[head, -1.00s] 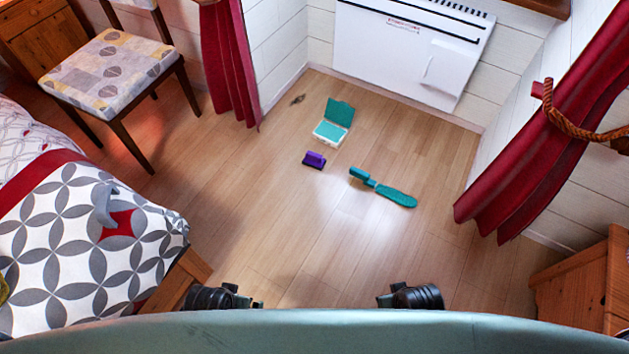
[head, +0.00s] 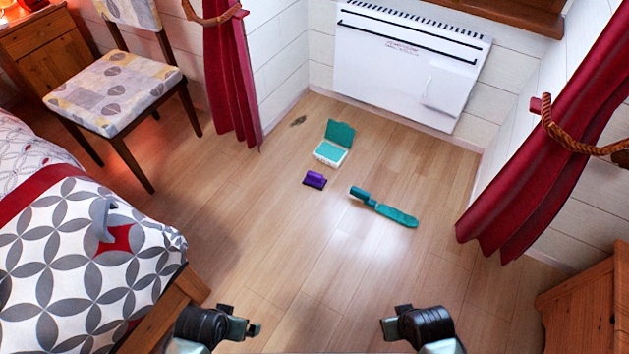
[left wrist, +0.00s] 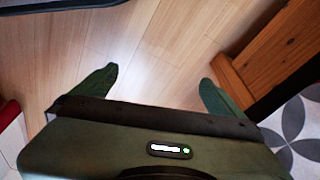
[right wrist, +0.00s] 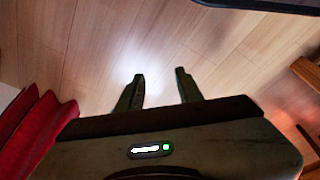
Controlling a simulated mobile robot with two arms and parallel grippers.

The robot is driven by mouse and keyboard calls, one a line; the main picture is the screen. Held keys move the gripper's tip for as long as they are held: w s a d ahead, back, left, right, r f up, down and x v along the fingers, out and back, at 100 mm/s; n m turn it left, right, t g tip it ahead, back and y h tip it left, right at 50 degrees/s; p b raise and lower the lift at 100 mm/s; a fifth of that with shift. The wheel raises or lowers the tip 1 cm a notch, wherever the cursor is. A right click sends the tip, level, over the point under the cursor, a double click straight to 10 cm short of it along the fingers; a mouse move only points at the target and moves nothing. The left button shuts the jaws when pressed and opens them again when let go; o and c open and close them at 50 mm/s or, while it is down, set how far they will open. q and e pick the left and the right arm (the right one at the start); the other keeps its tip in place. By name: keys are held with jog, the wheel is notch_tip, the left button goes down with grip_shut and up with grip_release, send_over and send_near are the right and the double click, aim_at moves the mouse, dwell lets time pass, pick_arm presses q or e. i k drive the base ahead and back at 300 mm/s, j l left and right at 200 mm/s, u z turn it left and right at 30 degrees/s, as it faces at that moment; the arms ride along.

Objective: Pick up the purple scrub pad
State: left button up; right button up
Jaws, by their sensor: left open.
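The purple scrub pad (head: 315,180) lies on the wooden floor near the middle of the head view. It is not seen in either wrist view. My left gripper (head: 256,329) is in the lower part of the head view, well short of the pad. In the left wrist view its two fingers (left wrist: 155,82) are wide apart with nothing between them. My right gripper (head: 384,328) is also low in the head view, apart from the pad. In the right wrist view its fingers (right wrist: 159,82) stand apart with only bare floor between them.
A teal-lidded white box (head: 331,153) lies open behind the pad, and a teal brush (head: 386,208) lies to its right. A bed (head: 80,255) is at left, a chair (head: 115,90) behind it, and a wooden cabinet (head: 590,300) at right. The floor between is clear.

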aim_at(316, 180)
jog(key=i+j, duration=0.15)
jog(key=i, duration=0.3)
jog(key=i+j+u, duration=0.1)
jog(key=i, duration=0.4)
